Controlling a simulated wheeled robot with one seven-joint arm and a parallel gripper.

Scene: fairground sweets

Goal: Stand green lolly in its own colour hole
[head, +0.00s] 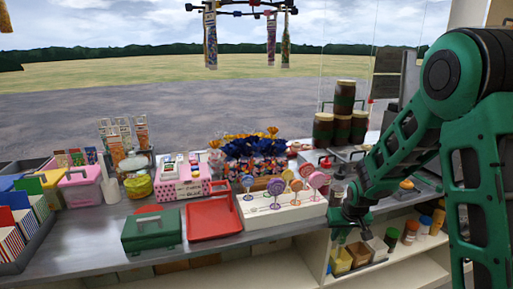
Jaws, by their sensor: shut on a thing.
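The lolly stand (285,215) is a long white block on the counter, with several purple, orange and pink swirled lollies upright in it. No green lolly shows among them. My gripper (341,240) hangs just right of the stand, at the counter's front edge, pointing down. It is shut. A green shape at its fingers looks like the green lolly, but it is too small to tell well from the gripper's own green parts. The stand's holes and their colours are too small to make out.
A red tray (214,219) and a green box (152,230) stand left of the stand. Blue and orange wrapped sweets (262,150) are behind it. Small bins (358,254) and jars (411,231) sit on a lower shelf below my gripper. Dark jars (343,105) are stacked behind.

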